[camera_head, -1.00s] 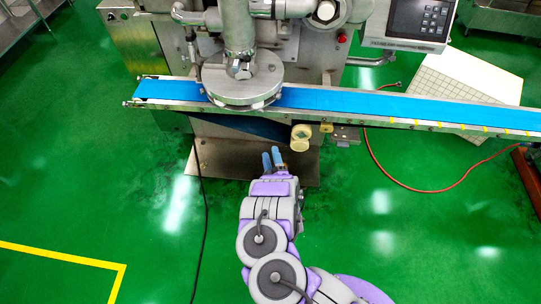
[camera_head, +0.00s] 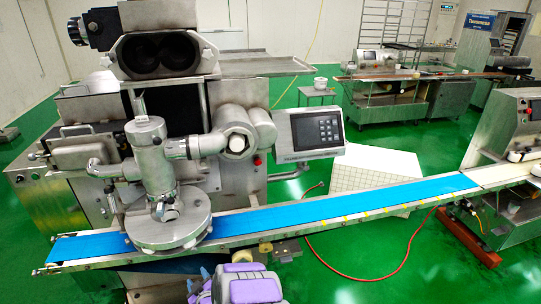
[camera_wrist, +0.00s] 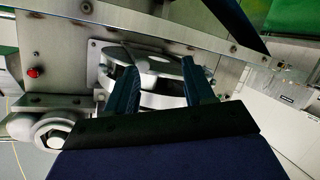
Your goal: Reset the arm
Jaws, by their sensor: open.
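My gripper (camera_wrist: 160,90) is in the wrist view with its two dark blue fingers apart and nothing between them. Past the fingers are a round metal part and the steel side of the encrusting machine. In the head view, the purple and grey top of my arm (camera_head: 245,285) shows at the bottom edge, in front of the blue conveyor belt (camera_head: 320,207). The gripper's fingers cannot be made out there. The encrusting machine (camera_head: 150,160) stands behind the belt with its round metal disc (camera_head: 168,230) over it.
A control panel (camera_head: 310,135) sits right of the machine's pipes. A red hose (camera_head: 375,275) lies on the green floor at right. Another machine (camera_head: 510,120) stands at the far right. Open green floor lies beyond the belt at the right.

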